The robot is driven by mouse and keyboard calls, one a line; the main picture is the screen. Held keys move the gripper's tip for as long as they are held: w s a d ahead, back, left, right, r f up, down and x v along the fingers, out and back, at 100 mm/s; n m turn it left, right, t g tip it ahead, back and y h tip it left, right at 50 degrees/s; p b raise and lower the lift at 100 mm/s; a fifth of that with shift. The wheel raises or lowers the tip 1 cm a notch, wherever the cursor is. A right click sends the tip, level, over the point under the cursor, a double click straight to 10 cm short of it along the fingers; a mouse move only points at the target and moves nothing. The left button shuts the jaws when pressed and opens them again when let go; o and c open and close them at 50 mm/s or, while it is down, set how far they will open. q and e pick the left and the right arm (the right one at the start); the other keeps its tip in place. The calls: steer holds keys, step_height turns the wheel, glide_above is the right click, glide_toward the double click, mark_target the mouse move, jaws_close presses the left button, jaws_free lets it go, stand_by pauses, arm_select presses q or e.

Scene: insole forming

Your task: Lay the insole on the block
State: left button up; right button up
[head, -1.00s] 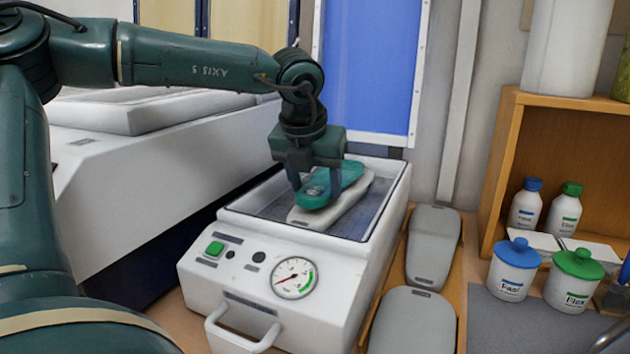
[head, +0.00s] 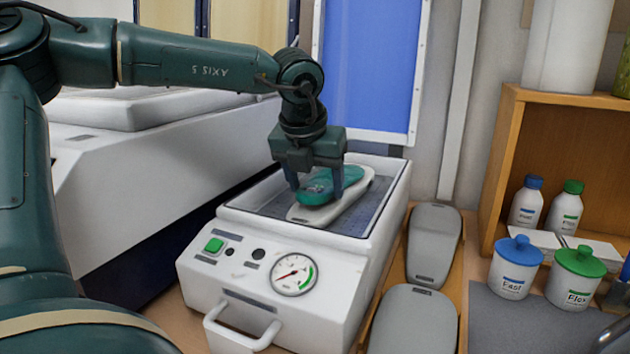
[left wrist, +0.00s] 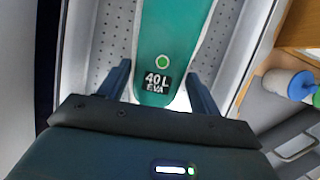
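The teal insole (head: 345,174) lies on the pale block (head: 350,198) in the white press's bed. In the left wrist view, the insole (left wrist: 172,35) shows a "40 L EVA" label and a green dot at its near end, with white block edges showing around it. My left gripper (head: 315,191) is low over the near end of the insole. Its fingers stand on either side, with a gap at the left finger in the left wrist view (left wrist: 160,72), so it looks open. The fingers partly hide the insole's edges. My right gripper is out of view.
The press (head: 340,310) has raised walls around its perforated bed, a gauge, a green button and a front handle. Grey forms (head: 433,245) lie on a wooden tray to its right. Blue-lidded (head: 513,268) and green-lidded jars (head: 574,278) stand further right.

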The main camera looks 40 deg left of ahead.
arm_select(q)
steer(key=o, duration=0.3)
steer(key=v, duration=0.3)
steer(key=shift+r, duration=0.2)
steer(key=p+v, duration=0.1)
steer(key=v, duration=0.9)
steer(key=shift+s+f, duration=0.1)
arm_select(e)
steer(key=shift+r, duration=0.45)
arm_select(q)
steer(key=shift+a, duration=0.1)
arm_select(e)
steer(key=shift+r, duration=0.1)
